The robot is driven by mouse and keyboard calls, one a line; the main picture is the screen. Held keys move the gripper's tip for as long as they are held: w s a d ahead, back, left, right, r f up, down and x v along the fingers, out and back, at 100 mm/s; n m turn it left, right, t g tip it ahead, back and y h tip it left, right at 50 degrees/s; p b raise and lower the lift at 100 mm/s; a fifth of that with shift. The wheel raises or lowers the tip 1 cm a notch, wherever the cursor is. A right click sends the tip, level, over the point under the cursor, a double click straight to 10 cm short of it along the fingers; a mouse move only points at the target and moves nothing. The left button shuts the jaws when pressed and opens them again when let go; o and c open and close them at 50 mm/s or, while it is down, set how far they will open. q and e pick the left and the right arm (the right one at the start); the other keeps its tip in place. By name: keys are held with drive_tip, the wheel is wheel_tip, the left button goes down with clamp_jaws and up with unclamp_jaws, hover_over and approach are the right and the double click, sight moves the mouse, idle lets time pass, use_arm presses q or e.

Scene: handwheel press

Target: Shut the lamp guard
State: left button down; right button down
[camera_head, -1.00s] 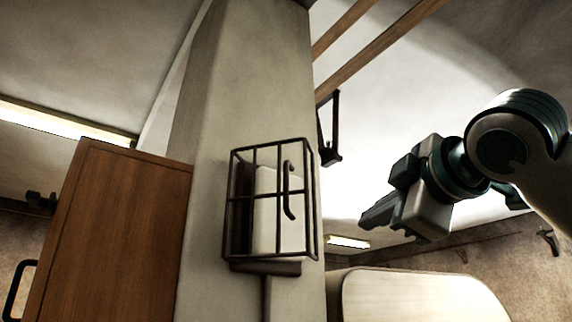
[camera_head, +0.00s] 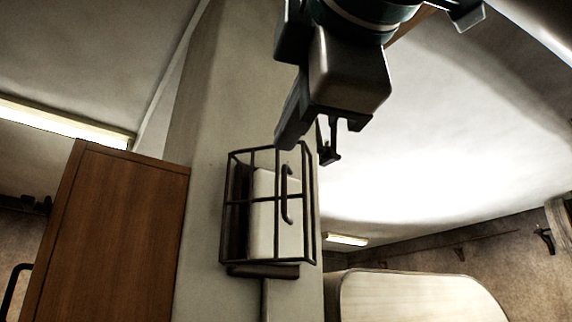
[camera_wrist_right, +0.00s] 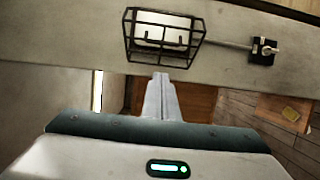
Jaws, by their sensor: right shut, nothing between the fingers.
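The lamp guard (camera_head: 252,201) is a dark wire cage with a curved handle on its front, around a pale lamp body (camera_head: 264,225) on the column. I cannot tell for sure whether its front is ajar. The guard also shows at the top of the right wrist view (camera_wrist_right: 187,59). My right gripper (camera_head: 287,137) is shut and empty, just above the guard's upper right in the head view, overlapping its top edge in the picture. In the wrist view its fingers (camera_wrist_right: 160,92) point at the guard, with no clear contact. My left gripper is out of view.
The pale column (camera_head: 200,120) carries the guard. A brown wooden cabinet (camera_head: 115,230) stands to the left. A pale rounded panel (camera_head: 420,298) is at lower right. In the wrist view a rod runs from the guard to a dark square fitting (camera_wrist_right: 263,51).

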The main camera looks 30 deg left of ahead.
sight(285, 177)
drive_tip(key=p+x, duration=0.2)
drive_tip(key=x, duration=0.2)
drive_tip(key=w+d+p+x, duration=0.1)
drive_tip(key=p+x, duration=0.2)
drive_tip(key=x, duration=0.1)
drive_tip(key=w+d+p+x, duration=0.1)
drive_tip(key=p+x, duration=0.2)
drive_tip(key=x, duration=0.1)
drive_tip(key=shift+w+a, duration=0.25)
drive_tip(key=shift+w, duration=0.05)
drive_tip(key=shift+a, duration=0.15)
